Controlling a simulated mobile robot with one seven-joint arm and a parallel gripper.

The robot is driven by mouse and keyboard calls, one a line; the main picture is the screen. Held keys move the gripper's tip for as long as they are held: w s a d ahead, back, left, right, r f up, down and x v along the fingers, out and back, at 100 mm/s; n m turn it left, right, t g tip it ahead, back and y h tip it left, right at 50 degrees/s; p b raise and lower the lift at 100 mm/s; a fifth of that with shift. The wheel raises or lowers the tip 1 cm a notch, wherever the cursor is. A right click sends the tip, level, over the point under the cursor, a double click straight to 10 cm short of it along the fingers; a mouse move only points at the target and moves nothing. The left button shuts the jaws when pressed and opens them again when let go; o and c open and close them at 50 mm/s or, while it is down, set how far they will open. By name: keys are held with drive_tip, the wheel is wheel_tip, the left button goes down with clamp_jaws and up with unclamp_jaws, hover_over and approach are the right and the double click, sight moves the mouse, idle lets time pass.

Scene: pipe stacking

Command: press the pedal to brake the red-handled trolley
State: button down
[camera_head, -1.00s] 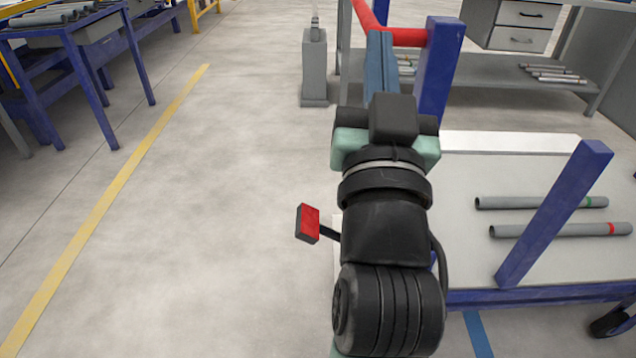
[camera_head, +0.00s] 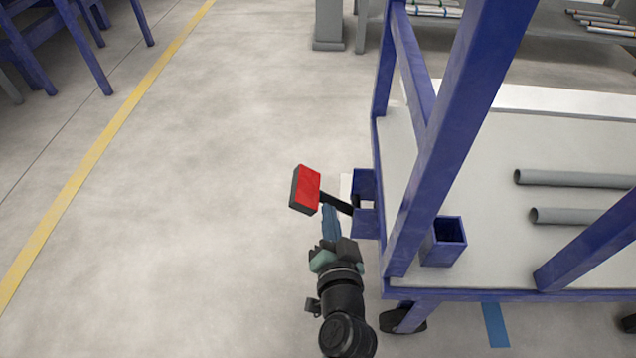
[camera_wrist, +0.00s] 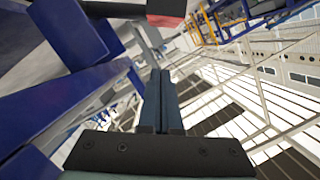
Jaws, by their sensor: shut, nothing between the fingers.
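The pedal (camera_head: 306,189) has a red face and dark sides. It sits on a dark lever (camera_head: 337,203) at the left end of the blue-framed trolley (camera_head: 435,160). A piece of red at the top of the wrist view (camera_wrist: 166,20) looks like the pedal. My gripper (camera_head: 328,210) is shut and empty, its blue fingers pointing up the picture. The fingertips are just right of and below the pedal, beside the lever. I cannot tell whether they touch it. My fingers also show shut in the wrist view (camera_wrist: 160,75). The trolley's red handle is out of the head view.
Two grey pipes (camera_head: 575,179) lie on the trolley's deck. The trolley's blue posts and a square blue socket (camera_head: 443,242) stand right of my arm. A shelf with pipes (camera_head: 540,30) is at the back. Open floor with a yellow line (camera_head: 100,140) lies left.

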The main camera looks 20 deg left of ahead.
drive_tip(key=shift+s, duration=0.15)
drive_tip(key=b, duration=0.4)
hover_over(313, 200)
drive_tip(key=d, duration=0.2)
wheel_tip(313, 200, down, 2)
drive_tip(key=shift+w+a+f+b, duration=0.1)
drive_tip(key=shift+a+f+b, duration=0.2)
drive_tip(key=shift+f, duration=0.3)
drive_tip(key=shift+w+a+f+b, duration=0.1)
drive_tip(key=shift+a+f+b, duration=0.2)
drive_tip(key=shift+f, duration=0.3)
drive_tip(key=shift+s+a+f, duration=0.1)
drive_tip(key=shift+a+f, duration=0.25)
drive_tip(key=shift+f, duration=0.05)
